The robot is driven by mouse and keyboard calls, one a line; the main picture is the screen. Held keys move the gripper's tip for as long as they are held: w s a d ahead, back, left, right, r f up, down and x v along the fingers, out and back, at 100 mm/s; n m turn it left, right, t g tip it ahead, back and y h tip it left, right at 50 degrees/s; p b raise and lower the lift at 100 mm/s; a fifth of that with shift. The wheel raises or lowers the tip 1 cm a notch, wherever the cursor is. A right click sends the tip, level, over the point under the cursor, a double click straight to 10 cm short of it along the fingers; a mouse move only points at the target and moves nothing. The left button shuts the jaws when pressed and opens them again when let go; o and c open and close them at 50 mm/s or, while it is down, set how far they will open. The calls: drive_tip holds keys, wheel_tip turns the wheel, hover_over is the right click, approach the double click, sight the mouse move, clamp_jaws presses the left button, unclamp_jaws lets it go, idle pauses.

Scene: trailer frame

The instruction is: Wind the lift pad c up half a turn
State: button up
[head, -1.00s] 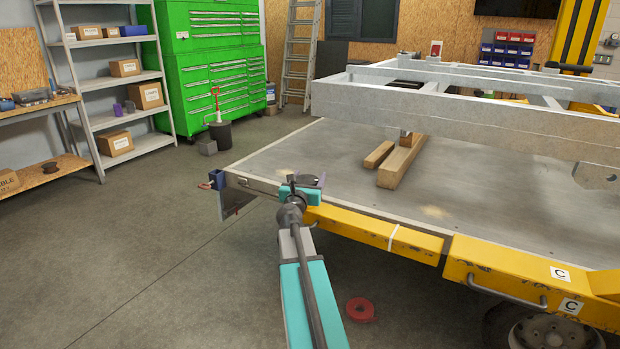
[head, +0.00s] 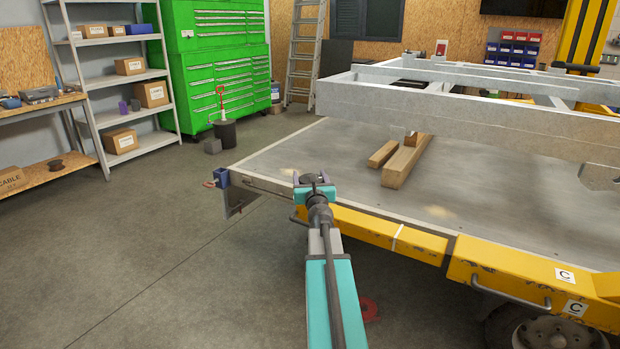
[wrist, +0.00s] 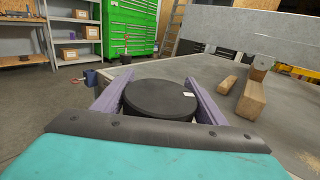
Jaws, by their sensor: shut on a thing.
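A round black pad (wrist: 158,100) with a small white label lies flat-topped between the two purple fingers of my gripper (wrist: 157,92) in the wrist view. I take it for lift pad c; the letter on the label is too small to read. My gripper is shut on the pad's sides. In the head view my gripper (head: 315,183) is small, at the near left corner of the grey deck, and the pad is mostly hidden by it. What lies under the pad is hidden.
The trailer deck (head: 300,150) carries wooden blocks (head: 406,160) and a grey metal frame (head: 480,112). A yellow side beam (head: 365,230) runs along the near edge. A blue clamp-like part (head: 221,177) sits at the left corner. A red ring (head: 369,309) lies on the floor. The floor at left is clear.

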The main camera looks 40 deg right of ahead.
sight(301, 182)
drive_tip(key=shift+f+n+t+y, duration=0.1)
drive_tip(key=shift+n+t+y, duration=0.2)
